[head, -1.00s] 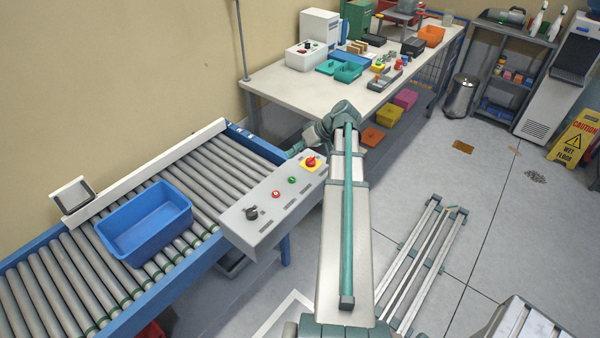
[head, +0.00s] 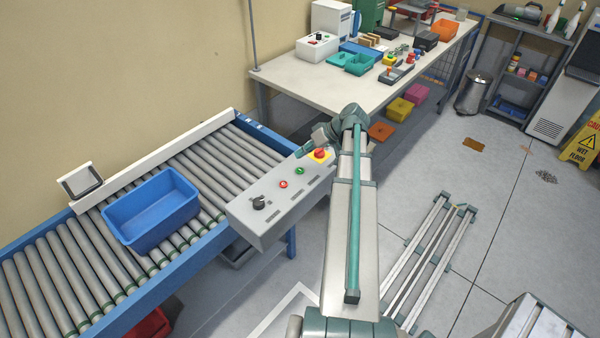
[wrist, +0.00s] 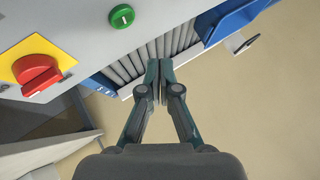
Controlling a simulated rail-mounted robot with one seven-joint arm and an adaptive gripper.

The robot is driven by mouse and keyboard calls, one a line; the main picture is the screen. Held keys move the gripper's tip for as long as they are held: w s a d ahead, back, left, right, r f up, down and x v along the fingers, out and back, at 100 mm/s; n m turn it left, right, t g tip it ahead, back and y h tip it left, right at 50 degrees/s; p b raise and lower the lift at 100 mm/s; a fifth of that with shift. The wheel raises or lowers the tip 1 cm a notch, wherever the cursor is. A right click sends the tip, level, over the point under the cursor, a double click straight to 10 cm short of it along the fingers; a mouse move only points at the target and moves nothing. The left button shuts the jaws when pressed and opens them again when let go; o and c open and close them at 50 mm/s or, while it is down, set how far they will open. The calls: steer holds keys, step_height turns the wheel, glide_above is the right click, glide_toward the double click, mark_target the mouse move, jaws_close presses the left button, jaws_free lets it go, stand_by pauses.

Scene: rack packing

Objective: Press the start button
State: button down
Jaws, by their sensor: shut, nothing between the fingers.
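The grey control box (head: 270,215) stands beside the roller conveyor. On its top are a green button (head: 299,170), a red button (head: 283,184), a black knob (head: 258,202) and a red mushroom knob on a yellow plate (head: 319,154). My gripper (head: 299,155) is near the box's far end, close to the green button and the mushroom knob. In the wrist view my gripper's fingers (wrist: 160,68) are together and empty. There the green button (wrist: 121,16) shows above and left of the fingertips, with the mushroom knob (wrist: 38,72) farther left. I see no contact with any button.
A blue bin (head: 150,212) sits on the roller conveyor (head: 50,280). A worktable (head: 275,74) with trays and a white button box (head: 317,48) stands beyond. Coloured bins lie under the table. A yellow wet-floor sign (head: 582,142) stands at the right.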

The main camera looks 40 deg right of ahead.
mark_target(302, 170)
steer(key=shift+f+b, duration=1.1)
steer(key=shift+f, duration=1.1)
steer(key=shift+f, duration=0.1)
steer(key=shift+f+b, duration=0.35)
steer(key=shift+b, duration=0.05)
steer(key=shift+f+b, duration=0.35)
steer(key=shift+r, duration=0.1)
stand_by(0.5)
steer(key=shift+r+p, duration=0.3)
steer(key=shift+r, duration=0.4)
steer(key=shift+r, duration=0.1)
steer(key=shift+r+p, duration=1.15)
steer(key=shift+r, duration=1.25)
